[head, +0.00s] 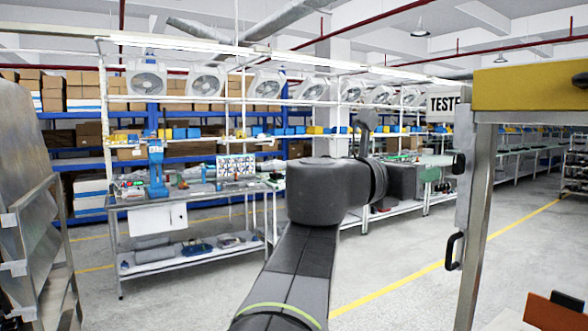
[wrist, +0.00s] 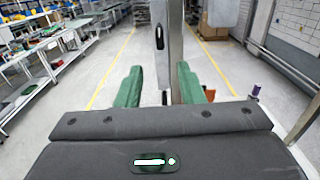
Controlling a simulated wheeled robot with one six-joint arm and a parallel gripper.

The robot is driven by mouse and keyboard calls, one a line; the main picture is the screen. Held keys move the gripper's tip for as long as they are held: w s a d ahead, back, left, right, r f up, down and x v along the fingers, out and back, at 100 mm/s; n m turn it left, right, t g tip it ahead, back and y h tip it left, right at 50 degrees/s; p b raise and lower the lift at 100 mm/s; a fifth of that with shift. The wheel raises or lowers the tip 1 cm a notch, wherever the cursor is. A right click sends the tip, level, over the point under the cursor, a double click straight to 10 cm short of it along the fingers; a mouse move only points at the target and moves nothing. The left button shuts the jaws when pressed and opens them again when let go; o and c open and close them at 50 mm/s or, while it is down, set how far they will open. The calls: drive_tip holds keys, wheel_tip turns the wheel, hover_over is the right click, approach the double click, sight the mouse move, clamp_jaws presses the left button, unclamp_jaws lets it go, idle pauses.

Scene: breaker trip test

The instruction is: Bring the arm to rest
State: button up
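My gripper (wrist: 158,82) shows in the wrist view with its two green fingers wide apart and nothing between them. Floor and a grey metal post show beyond the gap. In the head view my dark grey arm reaches forward and bends to the right. The gripper (head: 431,174) there is seen from the side, left of the tester cabinet (head: 532,88), with a green finger showing. I cannot tell from the head view how wide it is open.
The cabinet's metal post (head: 476,220) and black handle (head: 453,251) stand close on the right. A workbench (head: 190,200) stands at the left, with shelves of boxes behind. A metal rack (head: 40,200) is at the left edge. Open floor lies between.

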sight(455, 165)
idle(0.3)
drive_tip(key=p+x, duration=0.1)
drive_tip(key=x, duration=1.3)
drive_tip(key=shift+a, duration=0.1)
drive_tip(key=shift+a, duration=0.1)
